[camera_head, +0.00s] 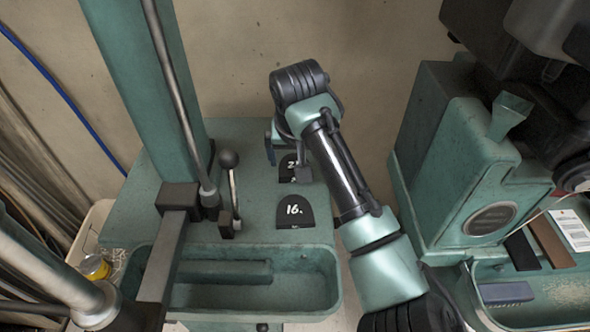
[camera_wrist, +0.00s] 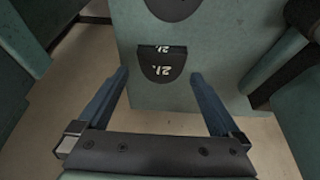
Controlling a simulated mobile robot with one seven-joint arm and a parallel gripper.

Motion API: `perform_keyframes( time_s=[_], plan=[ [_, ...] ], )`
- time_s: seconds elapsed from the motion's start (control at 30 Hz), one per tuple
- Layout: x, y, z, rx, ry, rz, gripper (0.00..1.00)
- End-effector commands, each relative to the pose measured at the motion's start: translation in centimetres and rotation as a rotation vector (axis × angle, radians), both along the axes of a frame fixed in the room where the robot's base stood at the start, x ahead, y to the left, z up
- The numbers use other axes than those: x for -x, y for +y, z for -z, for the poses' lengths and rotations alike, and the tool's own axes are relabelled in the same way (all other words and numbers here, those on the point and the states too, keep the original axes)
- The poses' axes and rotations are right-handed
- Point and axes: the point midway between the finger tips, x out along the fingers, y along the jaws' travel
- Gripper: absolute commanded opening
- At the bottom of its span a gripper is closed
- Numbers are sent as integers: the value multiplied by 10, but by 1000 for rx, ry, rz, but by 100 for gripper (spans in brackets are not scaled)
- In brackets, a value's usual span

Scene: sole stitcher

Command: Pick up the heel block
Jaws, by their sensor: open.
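A black heel block (camera_head: 288,172) with a white number starting with 2 lies on the green machine table, partly hidden by my gripper. In the wrist view this heel block (camera_wrist: 163,66) reads "21." on its top and on its straight edge, and shows between and beyond my fingertips. A second black block (camera_head: 294,212) marked "16." lies nearer the tray in the head view. My gripper (camera_head: 286,158) is open above the "21." block; its two blue fingers (camera_wrist: 159,76) are apart with nothing between them.
A green column and a lever with a round black knob (camera_head: 229,160) stand left of the blocks. An empty green tray (camera_head: 330,290) lies in front. A green machine (camera_head: 450,170) stands at the right. Another dark rounded shape (camera_wrist: 173,8) is cut off in the wrist view.

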Motion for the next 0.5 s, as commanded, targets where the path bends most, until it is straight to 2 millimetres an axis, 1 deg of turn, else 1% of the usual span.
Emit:
perform_keyframes(
  time_s=[0.2,0.3,0.4,0.5],
  plan=[
    [-7,1,33,2,1,2,100],
    [-12,1,43,1,1,2,100],
    [-15,1,47,1,0,0,100],
    [-15,2,48,0,-1,0,100]
  ],
)
